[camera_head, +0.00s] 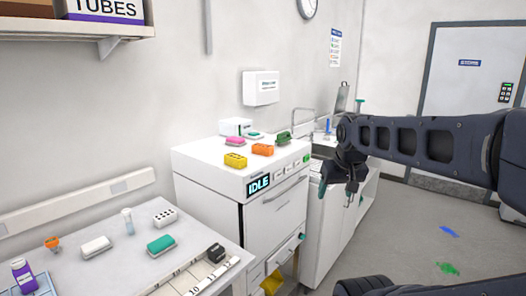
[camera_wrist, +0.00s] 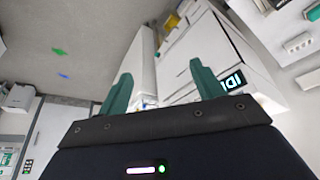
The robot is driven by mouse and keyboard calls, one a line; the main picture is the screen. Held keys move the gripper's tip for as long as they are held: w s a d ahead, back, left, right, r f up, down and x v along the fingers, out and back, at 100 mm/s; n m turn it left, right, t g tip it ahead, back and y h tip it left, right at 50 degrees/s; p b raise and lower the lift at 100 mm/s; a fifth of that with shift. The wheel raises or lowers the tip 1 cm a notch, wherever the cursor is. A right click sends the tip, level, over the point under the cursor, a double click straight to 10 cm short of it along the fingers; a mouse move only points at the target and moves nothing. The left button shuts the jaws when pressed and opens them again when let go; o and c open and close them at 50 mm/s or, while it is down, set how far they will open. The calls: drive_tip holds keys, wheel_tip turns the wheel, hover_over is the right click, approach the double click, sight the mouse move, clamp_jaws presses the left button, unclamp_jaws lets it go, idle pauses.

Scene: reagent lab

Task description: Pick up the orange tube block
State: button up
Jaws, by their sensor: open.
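The orange tube block (camera_head: 262,150) lies on top of the white machine with the IDLE display (camera_head: 192,155). A yellow block (camera_head: 236,160) is just to its left and in front, and a pink block (camera_head: 236,141) is behind it. A green block (camera_head: 284,137) is to its right. My gripper (camera_head: 336,196) hangs to the right of the machine, apart from the blocks, with its green fingers pointing down. In the wrist view the fingers (camera_wrist: 162,78) are spread with nothing between them. The orange block cannot be made out in that view.
A bench (camera_head: 118,250) at the lower left holds a white block, a teal block and a black block. A wall box (camera_head: 261,88) hangs above the machine, and a shelf (camera_head: 75,28) is at upper left. A sink (camera_head: 322,149) is behind my arm. Floor is open at right.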

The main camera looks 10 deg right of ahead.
drive_tip(key=o, duration=0.6)
drive_tip(key=shift+o, duration=0.2)
drive_tip(key=shift+w+r, duration=0.1)
wheel_tip(320, 180, up, 6)
drive_tip(key=r+n+h, duration=0.1)
drive_tip(key=n+h, duration=0.2)
drive_tip(key=n, duration=2.6)
hover_over(263, 145)
drive_tip(key=s+a, duration=0.3)
drive_tip(key=s, duration=0.1)
drive_tip(key=x, duration=0.6)
drive_tip(key=shift+s+d, duration=0.1)
drive_tip(key=shift+d, duration=0.05)
drive_tip(key=shift+x, duration=2.5)
